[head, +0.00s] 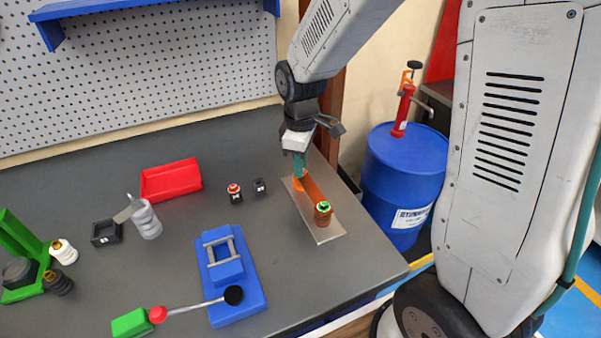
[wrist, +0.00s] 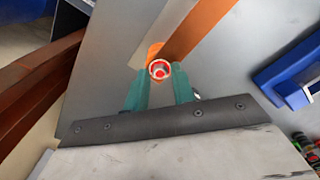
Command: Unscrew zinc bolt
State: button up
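My gripper (head: 299,165) points down over the far end of a metal plate on the bench, its teal fingers seen close together in the head view. In the wrist view the fingertips (wrist: 160,78) lie on either side of a red-ringed, pale-centred bolt top (wrist: 159,69) on an orange base, probably the zinc bolt. I cannot tell whether they grip it or only surround it. A flat copper-orange bar (head: 312,190) runs from there to a copper-coloured post with a green-ringed top (head: 323,210) at the plate's near end.
The metal plate (head: 325,233) lies near the bench's right edge. Left of it are two small dark blocks (head: 236,196), one red-topped, a blue lever tool (head: 235,285) and a red bin (head: 171,180). A blue barrel (head: 400,170) stands beyond the bench.

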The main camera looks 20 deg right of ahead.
grip_shut()
jog(key=n, duration=0.5)
jog(key=shift+n, duration=0.3)
jog(key=n, duration=0.5)
jog(key=shift+n, duration=0.3)
